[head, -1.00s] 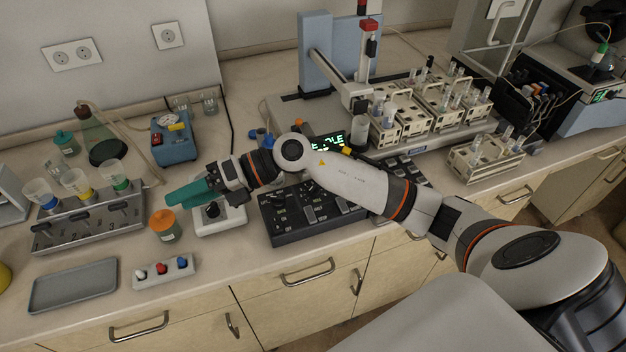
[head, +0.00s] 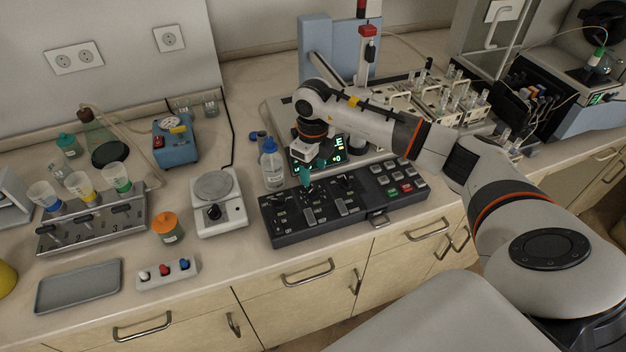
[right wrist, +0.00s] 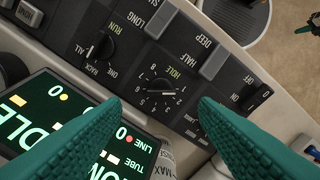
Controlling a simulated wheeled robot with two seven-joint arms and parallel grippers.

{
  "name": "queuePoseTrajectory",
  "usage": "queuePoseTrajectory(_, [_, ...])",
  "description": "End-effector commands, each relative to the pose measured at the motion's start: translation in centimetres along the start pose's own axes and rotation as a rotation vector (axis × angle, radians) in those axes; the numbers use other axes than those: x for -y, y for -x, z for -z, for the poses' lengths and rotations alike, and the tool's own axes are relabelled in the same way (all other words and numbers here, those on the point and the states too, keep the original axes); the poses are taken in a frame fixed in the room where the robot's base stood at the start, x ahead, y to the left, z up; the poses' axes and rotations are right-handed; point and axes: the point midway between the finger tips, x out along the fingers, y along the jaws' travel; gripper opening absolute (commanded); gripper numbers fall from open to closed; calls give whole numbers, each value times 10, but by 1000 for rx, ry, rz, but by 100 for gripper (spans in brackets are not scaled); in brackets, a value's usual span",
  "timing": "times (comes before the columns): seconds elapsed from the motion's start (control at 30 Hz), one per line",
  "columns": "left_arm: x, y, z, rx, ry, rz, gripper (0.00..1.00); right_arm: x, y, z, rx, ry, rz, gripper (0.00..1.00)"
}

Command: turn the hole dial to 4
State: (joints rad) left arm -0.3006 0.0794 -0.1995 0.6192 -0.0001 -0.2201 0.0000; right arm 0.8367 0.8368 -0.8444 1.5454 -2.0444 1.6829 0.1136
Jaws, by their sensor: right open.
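The black control panel (head: 290,220) lies on the counter in the middle of the head view. In the right wrist view the hole dial (right wrist: 161,92), a small black round knob with a white pointer line, has the word HOLE and a ring of numerals around it. The exact setting is too small to read surely. My right gripper (head: 305,180) is over the panel's back-left part, pointing down. Its teal fingers (right wrist: 160,103) are open and empty, with the dial showing between the tips. A small teal and black shape at the right wrist view's edge may be my left gripper (right wrist: 306,29).
A lit green display (right wrist: 75,125) stands just behind the panel. Another black knob (right wrist: 100,47) and grey sliders (right wrist: 214,64) flank the dial. Sample racks (head: 455,100) stand at the back right.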

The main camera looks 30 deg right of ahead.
Motion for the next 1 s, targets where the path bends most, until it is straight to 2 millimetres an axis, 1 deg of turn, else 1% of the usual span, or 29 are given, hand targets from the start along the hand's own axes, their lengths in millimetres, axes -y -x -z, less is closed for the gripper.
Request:
queuePoseTrajectory(0.03, [0,6,-1,0,0,0,0,1,-9,0,4,-1,4,55])
queuePoseTrajectory(0.1, [0,9,-1,0,0,0,0,1,-22,0,4,-2,3,55])
queuePoseTrajectory(0.2, [0,12,-1,1,0,0,0,1,-38,0,2,0,4,55])
queuePoseTrajectory(0.3, [0,14,-2,1,0,0,0,1,-48,0,0,-1,3,55])
queuePoseTrajectory(0.47, [0,15,-2,1,0,0,0,1,-57,0,-1,1,2,55])
queuePoseTrajectory(0.7, [0,14,-2,2,-1,0,0,1,-57,1,-2,1,2,55])
queuePoseTrajectory(0.77, [0,14,-2,2,-1,0,0,1,-57,1,-2,1,2,46])
queuePoseTrajectory(0.9, [0,14,-2,2,-1,0,0,1,-57,1,-2,1,2,23])
queuePoseTrajectory(1.0, [0,14,-2,2,-1,0,0,1,-57,1,-2,1,2,10])
